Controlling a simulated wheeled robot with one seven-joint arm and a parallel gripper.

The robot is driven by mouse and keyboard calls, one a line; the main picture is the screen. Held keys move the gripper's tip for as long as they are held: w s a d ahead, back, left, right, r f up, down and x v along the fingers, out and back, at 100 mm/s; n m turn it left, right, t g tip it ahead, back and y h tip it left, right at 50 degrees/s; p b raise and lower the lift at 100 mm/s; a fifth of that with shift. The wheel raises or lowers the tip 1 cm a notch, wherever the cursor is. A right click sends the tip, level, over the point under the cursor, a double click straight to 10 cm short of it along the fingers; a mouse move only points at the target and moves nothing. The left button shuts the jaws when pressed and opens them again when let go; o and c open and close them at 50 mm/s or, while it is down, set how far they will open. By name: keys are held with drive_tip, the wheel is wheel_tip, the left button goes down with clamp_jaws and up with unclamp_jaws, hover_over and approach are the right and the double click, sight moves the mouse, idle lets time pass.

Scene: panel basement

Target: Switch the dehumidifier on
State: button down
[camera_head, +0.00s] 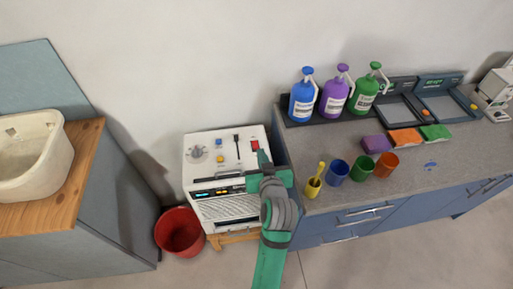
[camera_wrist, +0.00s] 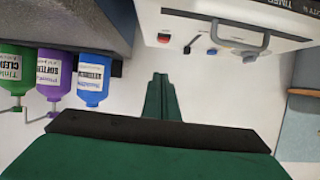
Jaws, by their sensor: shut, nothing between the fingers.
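The dehumidifier (camera_head: 207,173) is a white box standing between the two counters. Its top carries a grey round knob (camera_head: 197,153), a blue button (camera_head: 219,142), a yellow button (camera_head: 220,158), a black lever (camera_head: 237,144) and a red switch (camera_head: 255,145). A dark strip on its front shows small blue and orange lights. My gripper (camera_head: 262,158) is shut and empty at the right edge of its top, close to the red switch; contact cannot be told. In the wrist view the shut fingers (camera_wrist: 160,80) point toward the red switch (camera_wrist: 163,38), with a visible gap in the picture.
A red bucket (camera_head: 180,232) stands on the floor left of the dehumidifier. A grey-topped blue counter (camera_head: 330,200) with bottles, cups and sponges is close on the right. A wooden-topped counter (camera_head: 75,180) with a basin (camera_head: 28,155) is at left.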

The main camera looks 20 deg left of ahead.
hover_over(256, 148)
drive_tip(key=f, duration=0.3)
drive_tip(key=shift+s+d+f, duration=0.1)
drive_tip(key=shift+s+f, duration=0.2)
drive_tip(key=shift+s+d+f, duration=0.1)
drive_tip(key=shift+s+f, duration=0.05)
drive_tip(key=shift+f, duration=0.45)
drive_tip(key=shift+s+d+f, duration=0.1)
drive_tip(key=shift+s+f, duration=0.05)
drive_tip(key=shift+f, duration=0.45)
drive_tip(key=shift+d+f, duration=0.15)
drive_tip(key=shift+f, duration=0.45)
drive_tip(key=shift+s+f, duration=0.1)
drive_tip(key=shift+s, duration=0.05)
